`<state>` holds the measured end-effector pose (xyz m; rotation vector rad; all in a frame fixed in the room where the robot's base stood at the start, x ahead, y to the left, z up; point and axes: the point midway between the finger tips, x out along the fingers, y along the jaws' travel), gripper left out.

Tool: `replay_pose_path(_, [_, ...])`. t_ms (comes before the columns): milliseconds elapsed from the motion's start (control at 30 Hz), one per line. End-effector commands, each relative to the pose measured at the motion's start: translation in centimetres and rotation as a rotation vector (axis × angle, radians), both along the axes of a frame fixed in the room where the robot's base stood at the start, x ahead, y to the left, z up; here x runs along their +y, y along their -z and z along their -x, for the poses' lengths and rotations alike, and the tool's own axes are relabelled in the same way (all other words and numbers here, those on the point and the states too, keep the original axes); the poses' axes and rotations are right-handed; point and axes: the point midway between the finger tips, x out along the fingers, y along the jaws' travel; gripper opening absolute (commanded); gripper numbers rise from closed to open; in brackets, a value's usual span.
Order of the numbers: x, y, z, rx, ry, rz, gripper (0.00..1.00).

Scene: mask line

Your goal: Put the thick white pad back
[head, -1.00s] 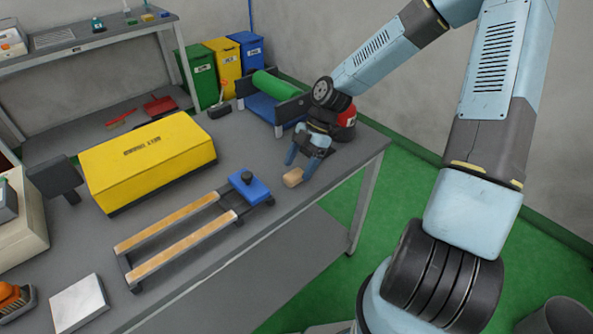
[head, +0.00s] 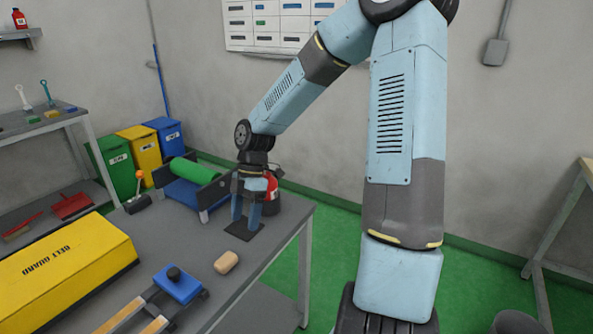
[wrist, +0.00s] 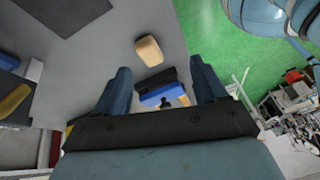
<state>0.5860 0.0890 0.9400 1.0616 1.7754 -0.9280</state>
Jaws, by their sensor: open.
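No thick white pad shows for certain in the views from now. A small tan block (head: 226,262) lies on the grey bench near its front edge; it also shows in the wrist view (wrist: 149,51). My gripper (head: 246,222) points down, open and empty, beyond the block and above a dark square patch (head: 244,232) on the bench. I cannot tell its exact height. In the wrist view my gripper (wrist: 160,72) has its two blue fingers wide apart, with nothing held between them.
A blue carriage with a black knob (head: 178,284) sits on wooden-topped rails. The yellow belt guard (head: 62,268) stands at the left. A green roller unit (head: 195,180) is behind my gripper, with a red object (head: 270,186) beside it. The bench's right edge is close.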

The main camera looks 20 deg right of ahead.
Motion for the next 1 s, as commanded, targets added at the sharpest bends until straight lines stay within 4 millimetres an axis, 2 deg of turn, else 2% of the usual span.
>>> replay_pose_path(267, [-2.0,-3.0,2.1,-0.023,0.302,0.268,0.71])
replay_pose_path(500, [-3.6,-6.9,4.1,-0.095,0.602,0.415,0.71])
replay_pose_path(767, [-4.9,-11.8,6.9,-0.198,0.949,0.473,0.71])
replay_pose_path(1000, [-6.0,-16.4,10.2,-0.281,1.279,0.422,0.71])
